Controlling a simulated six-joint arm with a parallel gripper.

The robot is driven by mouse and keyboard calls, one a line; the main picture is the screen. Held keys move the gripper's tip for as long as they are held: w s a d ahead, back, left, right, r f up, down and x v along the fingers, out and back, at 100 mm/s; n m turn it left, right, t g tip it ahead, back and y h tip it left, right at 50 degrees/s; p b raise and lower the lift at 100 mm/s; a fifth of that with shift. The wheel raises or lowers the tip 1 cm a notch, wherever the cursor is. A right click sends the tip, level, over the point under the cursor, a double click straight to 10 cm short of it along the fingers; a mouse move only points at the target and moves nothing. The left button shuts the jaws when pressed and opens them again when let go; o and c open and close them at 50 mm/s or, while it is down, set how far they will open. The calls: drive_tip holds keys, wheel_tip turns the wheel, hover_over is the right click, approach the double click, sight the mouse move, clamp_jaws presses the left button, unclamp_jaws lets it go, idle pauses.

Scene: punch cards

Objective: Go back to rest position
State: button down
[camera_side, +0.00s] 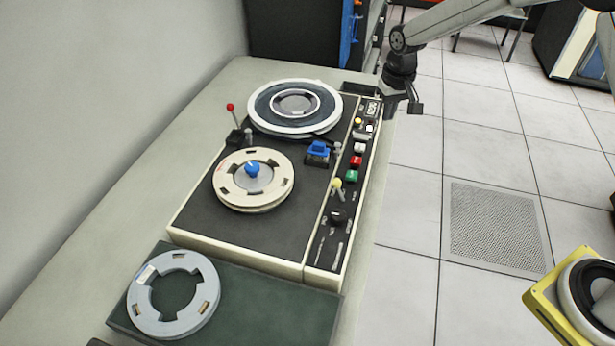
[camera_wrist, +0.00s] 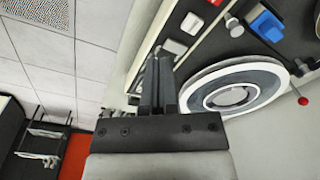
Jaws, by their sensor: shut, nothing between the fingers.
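My gripper (camera_side: 388,104) is at the far right end of the tape machine (camera_side: 215,232), by its edge, in the side view. In the wrist view my gripper (camera_wrist: 158,62) points along the machine's edge, its two dark fingers together and empty. The machine carries a dark reel with a white rim (camera_side: 294,127) at the back and a cream reel (camera_side: 228,196) with a blue hub knob (camera_side: 252,170) in front. The white-rimmed reel also shows in the wrist view (camera_wrist: 271,75), right of the fingers.
A red-tipped lever (camera_side: 230,107), a blue block (camera_side: 318,149) and a yellow-tipped lever (camera_side: 337,184) stand up from the machine. A grey reel (camera_side: 206,274) lies on a dark green case (camera_side: 250,312) in front. Open tiled floor (camera_side: 410,270) lies right of the table.

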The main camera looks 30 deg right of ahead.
drive_tip(key=s+r+n+t, duration=0.1)
drive_tip(key=s+n, duration=0.1)
drive_tip(key=s, duration=2.1)
drive_tip(key=shift+s+a+r+t, duration=0.15)
drive_tip(key=shift+s+r+t, duration=0.1)
drive_tip(key=shift+r+t, duration=0.15)
drive_tip(key=shift+w, duration=0.1)
drive_tip(key=w+d+r+n+y, duration=0.1)
drive_tip(key=w+n, duration=0.8)
drive_tip(key=w, duration=2)
drive_tip(key=shift+r+y, duration=0.5)
drive_tip(key=shift+y, duration=0.2)
drive_tip(key=shift+d, duration=0.1)
drive_tip(key=shift+f, duration=0.1)
